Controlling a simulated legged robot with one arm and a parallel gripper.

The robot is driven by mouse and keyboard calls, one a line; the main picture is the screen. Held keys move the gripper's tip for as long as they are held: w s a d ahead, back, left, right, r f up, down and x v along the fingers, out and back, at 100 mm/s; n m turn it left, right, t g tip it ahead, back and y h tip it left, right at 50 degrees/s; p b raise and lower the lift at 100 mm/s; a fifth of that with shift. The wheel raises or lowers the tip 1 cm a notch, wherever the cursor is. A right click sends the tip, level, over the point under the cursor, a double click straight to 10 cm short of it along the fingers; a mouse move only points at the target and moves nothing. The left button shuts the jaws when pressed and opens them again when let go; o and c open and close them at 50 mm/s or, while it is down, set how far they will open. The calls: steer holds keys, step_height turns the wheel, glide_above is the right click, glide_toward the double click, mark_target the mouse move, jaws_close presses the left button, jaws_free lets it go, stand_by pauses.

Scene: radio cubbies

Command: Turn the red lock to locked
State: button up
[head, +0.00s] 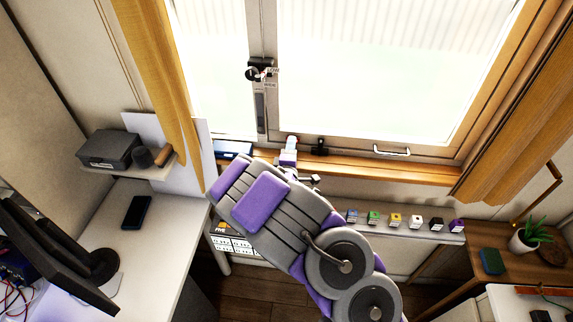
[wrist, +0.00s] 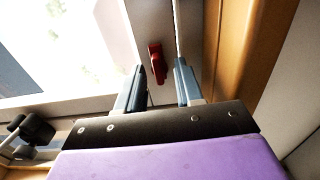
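The red lock (wrist: 157,63) shows in the wrist view as a small red lever on a pale frame strip, beside a wooden edge. My gripper (wrist: 158,78) is open, with one finger to the left of the lock and one to the right. The lock appears in the gap near the fingertips; I cannot tell whether either finger touches it. Nothing is held. In the head view my arm crosses the middle below the window, and I can make out neither the red lock nor my fingers there.
A window (head: 390,75) with a black handle (head: 260,70) and a wooden sill (head: 400,172) fills the back. Several small coloured boxes (head: 395,219) line a shelf at right. A desk (head: 150,240) with a phone (head: 136,212) stands at left. A plant (head: 531,236) is at far right.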

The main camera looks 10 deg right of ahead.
steer(key=p+v, duration=0.7)
steer(key=v, duration=1)
steer(key=shift+a, duration=0.2)
steer(key=shift+w, duration=0.1)
